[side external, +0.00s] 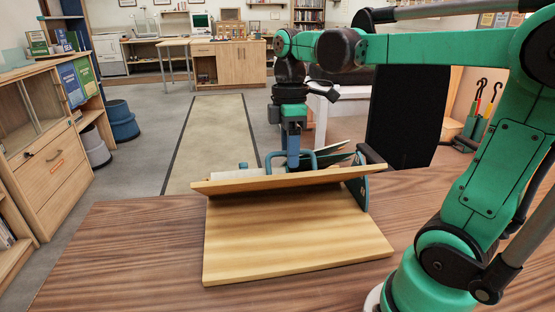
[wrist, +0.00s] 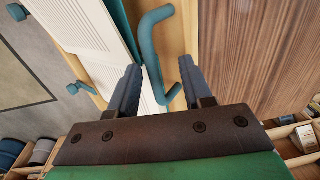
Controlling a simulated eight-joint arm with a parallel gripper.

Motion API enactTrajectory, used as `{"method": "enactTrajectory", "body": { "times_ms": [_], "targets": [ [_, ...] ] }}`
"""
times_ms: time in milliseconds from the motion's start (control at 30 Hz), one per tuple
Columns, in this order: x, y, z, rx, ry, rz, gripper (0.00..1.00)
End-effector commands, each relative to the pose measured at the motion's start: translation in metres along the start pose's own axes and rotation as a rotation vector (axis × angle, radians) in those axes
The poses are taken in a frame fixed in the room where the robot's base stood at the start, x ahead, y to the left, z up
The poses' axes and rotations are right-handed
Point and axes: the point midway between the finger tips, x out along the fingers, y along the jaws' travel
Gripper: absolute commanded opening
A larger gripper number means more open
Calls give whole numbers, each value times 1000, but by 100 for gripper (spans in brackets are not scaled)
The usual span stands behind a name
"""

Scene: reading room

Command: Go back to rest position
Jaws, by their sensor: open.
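My gripper (wrist: 158,85) is open in the wrist view. A blue-green bent bar (wrist: 150,52) shows beyond and between its two dark fingers; I cannot tell whether they touch it. In the side external view my gripper (side external: 293,160) points down just behind the raised edge of a wooden stand (side external: 300,247). Its fingertips are partly hidden there by the stand's board. The blue-green bar (side external: 303,155) shows right beside it.
The stand rests on a brown wooden table (side external: 130,245), with bare tabletop to its left. White ribbed panels (wrist: 85,35) lie left of the bar. A wooden cabinet (side external: 45,140) stands at the left, and a black panel (side external: 408,115) stands behind the table.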

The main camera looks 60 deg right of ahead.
Motion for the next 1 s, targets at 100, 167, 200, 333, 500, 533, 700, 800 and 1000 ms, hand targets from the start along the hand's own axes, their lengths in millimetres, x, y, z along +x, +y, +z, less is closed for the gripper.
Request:
{"method": "enactTrajectory", "body": {
  "times_ms": [100,167,200,333,500,533,700,800,1000],
  "targets": [
    [1,-1,0,0,0,0,44],
    [1,-1,0,0,0,0,44],
    [1,-1,0,0,0,0,44],
    [1,-1,0,0,0,0,44],
    [0,-1,0,0,0,0,44],
    [0,-1,0,0,0,0,44],
    [0,-1,0,0,0,0,44],
    [0,-1,0,0,0,0,44],
    [-4,5,0,1,0,0,44]
  ]
}}
